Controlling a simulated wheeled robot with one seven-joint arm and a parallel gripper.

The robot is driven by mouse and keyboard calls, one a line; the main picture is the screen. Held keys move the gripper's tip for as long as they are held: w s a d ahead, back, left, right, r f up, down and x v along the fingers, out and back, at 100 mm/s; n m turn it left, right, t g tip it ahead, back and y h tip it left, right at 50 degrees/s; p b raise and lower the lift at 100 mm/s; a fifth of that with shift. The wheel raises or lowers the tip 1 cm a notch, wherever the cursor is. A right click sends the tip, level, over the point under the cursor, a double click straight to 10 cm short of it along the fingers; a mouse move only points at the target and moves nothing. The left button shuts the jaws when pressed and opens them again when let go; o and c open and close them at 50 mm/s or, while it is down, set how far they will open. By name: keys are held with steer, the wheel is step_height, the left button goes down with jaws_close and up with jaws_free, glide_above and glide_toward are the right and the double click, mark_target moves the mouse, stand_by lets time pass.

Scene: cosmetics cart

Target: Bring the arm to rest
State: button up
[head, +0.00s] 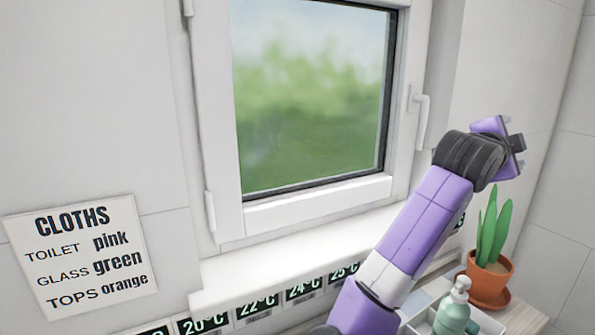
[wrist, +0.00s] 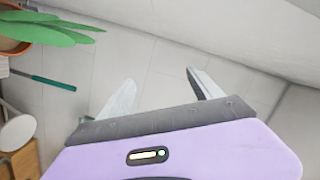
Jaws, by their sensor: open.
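My purple arm rises from the bottom of the head view, in front of the window sill. My gripper (head: 516,132) is at its upper end, to the right of the window and above the potted plant. In the wrist view my gripper (wrist: 160,88) shows two fingers set well apart, with nothing between them. It is open and empty, and tiled surface shows beyond the fingertips.
A potted plant (head: 489,272) stands below my gripper; its leaves (wrist: 55,30) show in the wrist view. A pump bottle (head: 455,308) stands nearby. The window handle (head: 421,118) sticks out left of my gripper. A cloth sign (head: 80,257) hangs at left.

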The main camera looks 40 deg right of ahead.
steer(key=w+a+n+t+h, duration=0.4)
steer(key=w+a+n+t, duration=0.65)
steer(key=n, duration=0.25)
steer(key=w+a+f+n+t+y, duration=0.2)
steer(key=a+f+n+t+y, duration=0.4)
steer(key=a, duration=0.4)
steer(key=w+a+f+n+t+y, duration=0.2)
steer(key=a+f+n+t+y, duration=0.35)
steer(key=a+n, duration=0.35)
steer(key=s+a+f+n+y, duration=0.4)
steer(key=s+a+f+y, duration=0.5)
steer(key=a+f, duration=0.55)
steer(key=s+a+f+g, duration=0.3)
steer(key=s+a+f, duration=0.1)
steer(key=s, duration=0.5)
steer(key=s+a+f+m+g, duration=0.1)
steer(key=s+a+f+g, duration=0.2)
steer(key=s+f, duration=0.4)
steer(key=shift+s+a+y, duration=0.4)
steer(key=shift+s+y, duration=0.05)
steer(key=shift+s, duration=0.7)
